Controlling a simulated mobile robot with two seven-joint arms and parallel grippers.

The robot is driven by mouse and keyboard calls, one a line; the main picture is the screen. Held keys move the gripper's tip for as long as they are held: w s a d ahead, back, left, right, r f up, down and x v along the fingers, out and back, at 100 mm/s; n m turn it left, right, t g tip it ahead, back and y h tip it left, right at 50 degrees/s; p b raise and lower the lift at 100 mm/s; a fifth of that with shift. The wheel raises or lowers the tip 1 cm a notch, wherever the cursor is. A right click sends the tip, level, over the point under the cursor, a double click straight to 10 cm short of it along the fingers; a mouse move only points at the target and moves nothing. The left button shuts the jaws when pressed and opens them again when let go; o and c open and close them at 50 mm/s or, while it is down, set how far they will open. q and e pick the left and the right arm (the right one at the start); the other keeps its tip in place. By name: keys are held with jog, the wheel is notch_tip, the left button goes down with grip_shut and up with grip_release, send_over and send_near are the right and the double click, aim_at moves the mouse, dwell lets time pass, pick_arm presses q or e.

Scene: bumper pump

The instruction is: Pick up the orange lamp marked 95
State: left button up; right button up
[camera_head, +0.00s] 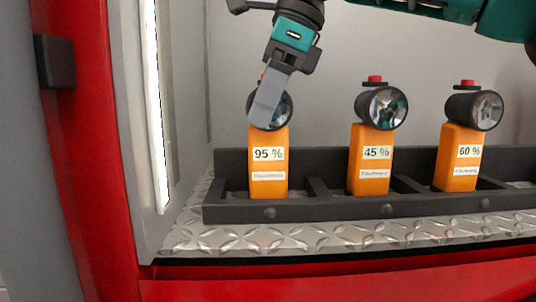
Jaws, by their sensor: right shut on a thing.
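The orange lamp marked 95 % (268,165) stands upright in the left slot of a dark rack (350,208). Its round black head faces me and is partly hidden by my right gripper (266,105). My right gripper reaches down from above and is shut on this lamp at its head. The far finger is hidden behind the near one and the lamp. The lamp's base is inside the rack. My left gripper is not in view.
An orange lamp marked 45 % (370,160) and one marked 60 % (459,158) stand in the rack to the right. A grey side wall with a light strip (156,110) and a red frame (85,150) bound the left. A metal tread-plate ledge (350,236) runs in front.

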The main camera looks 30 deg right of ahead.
grip_shut()
jog(key=shift+r, duration=0.15)
dwell(0.4)
